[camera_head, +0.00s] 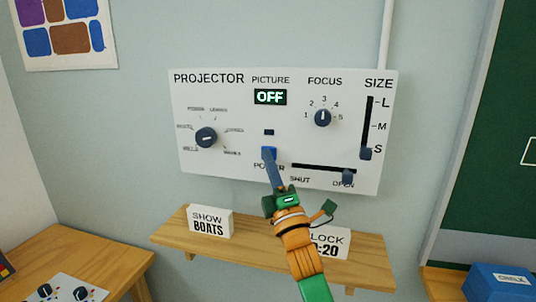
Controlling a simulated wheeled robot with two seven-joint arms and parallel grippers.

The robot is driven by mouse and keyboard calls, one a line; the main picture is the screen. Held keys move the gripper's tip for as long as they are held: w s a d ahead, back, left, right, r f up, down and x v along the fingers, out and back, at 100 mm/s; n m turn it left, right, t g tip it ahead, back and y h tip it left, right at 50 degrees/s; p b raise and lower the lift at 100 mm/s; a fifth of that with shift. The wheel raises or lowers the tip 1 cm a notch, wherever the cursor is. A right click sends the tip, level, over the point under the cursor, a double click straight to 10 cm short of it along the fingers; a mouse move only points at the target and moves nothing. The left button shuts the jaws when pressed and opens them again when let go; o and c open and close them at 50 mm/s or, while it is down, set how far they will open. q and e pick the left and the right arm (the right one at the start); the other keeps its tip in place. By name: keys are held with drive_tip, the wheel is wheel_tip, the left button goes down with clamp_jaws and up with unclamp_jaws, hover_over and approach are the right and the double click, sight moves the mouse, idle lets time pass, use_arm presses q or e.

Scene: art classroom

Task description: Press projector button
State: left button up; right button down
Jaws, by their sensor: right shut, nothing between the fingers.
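The white projector panel (225,105) is on the wall in the middle of the head view. Its display (270,97) under PICTURE reads OFF. The blue power button (268,151) sits above the POWER label, low in the panel's middle. My right gripper (271,160) is shut and empty, with its tip at the button's lower part. The fingers partly cover the POWER label. I cannot tell whether the tip touches the button or is just in front of it. My left gripper is not in view.
A wooden shelf (176,236) below the panel holds a SHOW BOATS card (209,222) and a clock card (335,243) partly hidden by my arm. The panel also has a dial (206,137), a focus knob (322,117), a size slider (366,153) and a shutter slider (347,176).

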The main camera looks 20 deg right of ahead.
drive_tip(key=s+a+p, duration=0.1)
drive_tip(key=s+a, duration=0.2)
drive_tip(key=s, duration=0.2)
drive_tip(key=shift+s+a+p, duration=0.3)
drive_tip(key=shift+a, duration=0.05)
idle(0.3)
drive_tip(key=shift+f, duration=0.1)
